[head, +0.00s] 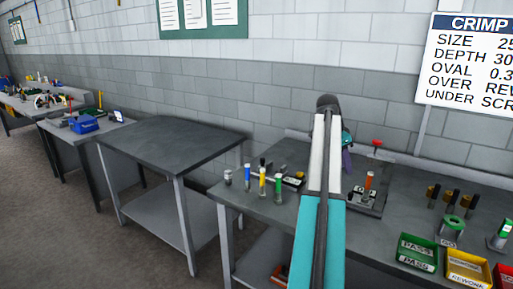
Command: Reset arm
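My arm rises through the middle of the head view and stands over the right workbench (258,205). It ends in a dark joint near the wall. A small teal and purple part just right of the arm looks like my wrist and gripper (347,163). The arm partly hides it, and its fingers are too small to make out. I cannot tell whether it is open or shut, or whether it holds anything.
Several small cylinders (262,180) stand left of my arm. A fixture with a red-topped piece (369,180) is close on its right. Green (418,252), yellow (468,268) and red bins line the front right. An empty grey table (170,140) stands left, past a gap.

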